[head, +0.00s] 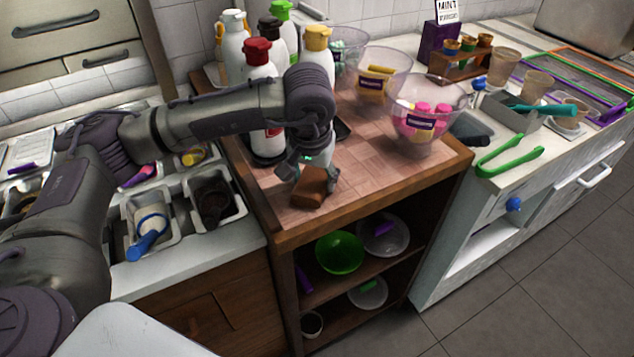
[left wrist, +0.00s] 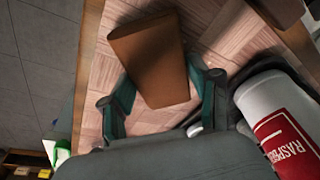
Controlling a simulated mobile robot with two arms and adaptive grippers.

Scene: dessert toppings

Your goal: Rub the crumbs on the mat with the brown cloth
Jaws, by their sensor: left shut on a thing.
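The brown cloth (head: 310,186) looks like a thick brown block. My left gripper (head: 306,172) is shut on it, low over the front part of the wooden cart top. In the left wrist view the cloth (left wrist: 150,58) sits between the two green-grey fingers of the gripper (left wrist: 163,92), slightly tilted. The pinkish checked surface (head: 365,165) under it may be the mat. I cannot make out crumbs on it, and the cloth and gripper hide part of it. I cannot tell whether the cloth touches the surface. My right gripper is not in view.
Several sauce bottles (head: 259,85) stand close behind my left gripper; a raspberry bottle (left wrist: 280,125) is beside it in the wrist view. A clear bowl with pink pieces (head: 425,105) stands to the right. Topping bins (head: 215,195) lie left. The cart's front edge (head: 375,200) is near.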

